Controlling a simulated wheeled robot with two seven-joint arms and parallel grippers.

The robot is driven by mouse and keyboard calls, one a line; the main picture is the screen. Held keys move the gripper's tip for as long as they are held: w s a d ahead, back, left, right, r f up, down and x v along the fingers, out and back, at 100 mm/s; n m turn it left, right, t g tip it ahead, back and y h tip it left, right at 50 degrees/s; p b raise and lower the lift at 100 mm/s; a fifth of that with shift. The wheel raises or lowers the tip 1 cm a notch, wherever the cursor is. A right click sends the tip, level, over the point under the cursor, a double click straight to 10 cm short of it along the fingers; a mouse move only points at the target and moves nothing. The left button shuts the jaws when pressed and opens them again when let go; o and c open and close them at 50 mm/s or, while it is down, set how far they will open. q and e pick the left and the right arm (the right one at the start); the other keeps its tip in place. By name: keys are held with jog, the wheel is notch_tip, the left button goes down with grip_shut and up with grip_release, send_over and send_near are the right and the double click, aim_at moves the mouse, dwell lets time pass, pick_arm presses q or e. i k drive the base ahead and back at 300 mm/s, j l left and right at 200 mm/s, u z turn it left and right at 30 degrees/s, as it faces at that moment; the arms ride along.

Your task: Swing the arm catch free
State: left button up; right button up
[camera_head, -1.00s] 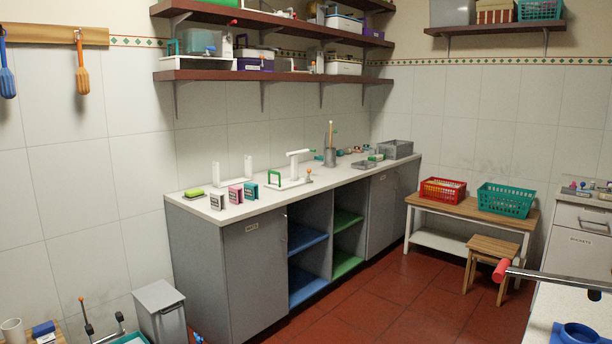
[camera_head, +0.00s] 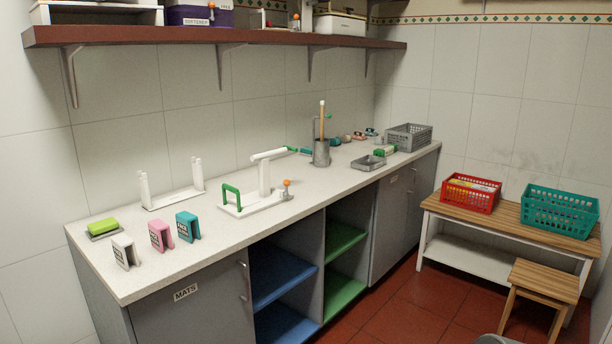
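A white fixture stands on the counter; its base plate (camera_head: 238,210) carries an upright white post (camera_head: 264,178) with a white arm (camera_head: 270,155) across its top. The arm has a green tip (camera_head: 292,150) at its right end. A green hoop (camera_head: 231,194) stands at the left of the base. A small grey part with an orange knob (camera_head: 287,183) is at the right end of the base. Which part is the arm catch, and whether it is engaged, I cannot tell. Neither of my grippers shows.
White, pink and teal blocks (camera_head: 187,227) stand at the counter's front left, near a green sponge (camera_head: 102,225). A white two-post stand (camera_head: 172,197) is behind. A grey cup (camera_head: 321,152) and tray (camera_head: 368,163) are right. A shelf (camera_head: 220,36) overhangs the back.

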aim_at(286, 182)
jog(key=i+l, duration=0.2)
jog(key=i, duration=0.25)
jog(key=i+l+z, duration=0.1)
jog(key=i, duration=0.35)
jog(key=i+l, duration=0.25)
jog(key=i, duration=0.2)
jog(key=i+l+z, duration=0.1)
jog(key=i, duration=0.35)
jog(key=l, duration=0.1)
